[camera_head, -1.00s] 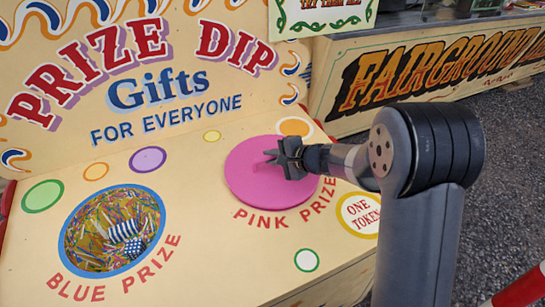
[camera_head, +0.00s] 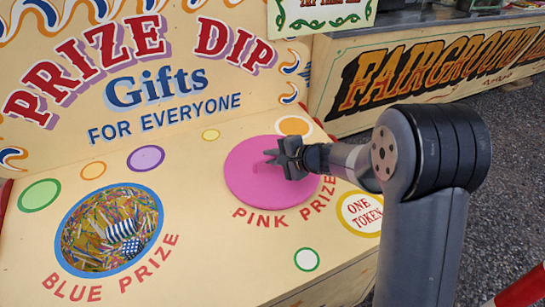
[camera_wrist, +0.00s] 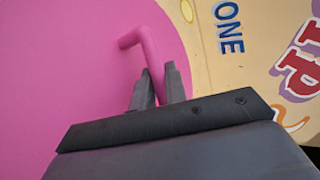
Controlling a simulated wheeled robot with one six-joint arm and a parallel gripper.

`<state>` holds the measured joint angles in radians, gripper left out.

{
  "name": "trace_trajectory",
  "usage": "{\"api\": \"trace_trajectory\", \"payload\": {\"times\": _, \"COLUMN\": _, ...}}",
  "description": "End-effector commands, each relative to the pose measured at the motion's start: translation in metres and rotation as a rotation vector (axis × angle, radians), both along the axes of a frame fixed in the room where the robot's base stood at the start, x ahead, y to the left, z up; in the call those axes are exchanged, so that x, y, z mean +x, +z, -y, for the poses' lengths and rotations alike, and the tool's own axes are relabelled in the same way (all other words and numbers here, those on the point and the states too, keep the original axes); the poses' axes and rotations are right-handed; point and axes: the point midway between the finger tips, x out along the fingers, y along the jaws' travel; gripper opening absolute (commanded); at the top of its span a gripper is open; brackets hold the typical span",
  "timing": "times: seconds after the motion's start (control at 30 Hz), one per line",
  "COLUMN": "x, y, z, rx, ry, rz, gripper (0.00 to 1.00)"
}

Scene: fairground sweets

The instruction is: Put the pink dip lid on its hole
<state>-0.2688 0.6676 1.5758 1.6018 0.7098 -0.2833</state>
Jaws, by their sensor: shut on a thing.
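The pink dip lid (camera_head: 250,187) is a round pink disc on the cream stall top, above the words PINK PRIZE. It covers the spot there, and any hole under it is hidden. I cannot tell whether it is fully seated. My gripper (camera_head: 272,157) is over the lid. In the wrist view the pink lid (camera_wrist: 60,70) fills the left side, and its bent pink handle (camera_wrist: 148,52) runs down between the two dark fingers. My gripper (camera_wrist: 158,80) is shut on this handle.
The open blue-rimmed hole (camera_head: 160,228) at the left shows colourful filling and striped items inside. The upright PRIZE DIP back board (camera_head: 60,120) stands behind the stall top. A FAIRGROUND counter (camera_head: 430,75) is at the back right. A red and white bar (camera_head: 525,290) is at the lower right.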

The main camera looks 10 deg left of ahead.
Motion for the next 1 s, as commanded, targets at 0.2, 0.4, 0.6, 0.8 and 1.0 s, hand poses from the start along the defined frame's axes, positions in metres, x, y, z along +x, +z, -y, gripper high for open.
{"api": "trace_trajectory", "payload": {"times": 0.2, "x": 0.0005, "y": -0.0031, "z": -0.0004, "rx": 0.001, "ry": 0.0, "rz": 0.002, "gripper": 0.0}}
{"api": "trace_trajectory", "payload": {"times": 0.4, "x": 0.0007, "y": -0.006, "z": -0.0004, "rx": 0.001, "ry": 0.0, "rz": 0.002, "gripper": 0.0}}
{"api": "trace_trajectory", "payload": {"times": 0.6, "x": 0.0008, "y": -0.0076, "z": -0.0005, "rx": 0.001, "ry": 0.0, "rz": 0.002, "gripper": 0.0}}
{"api": "trace_trajectory", "payload": {"times": 0.8, "x": 0.0008, "y": -0.0071, "z": -0.0006, "rx": 0.001, "ry": 0.0, "rz": 0.002, "gripper": 0.0}}
{"api": "trace_trajectory", "payload": {"times": 1.0, "x": 0.0007, "y": -0.0075, "z": -0.0005, "rx": 0.0, "ry": 0.0, "rz": 0.001, "gripper": 0.29}}
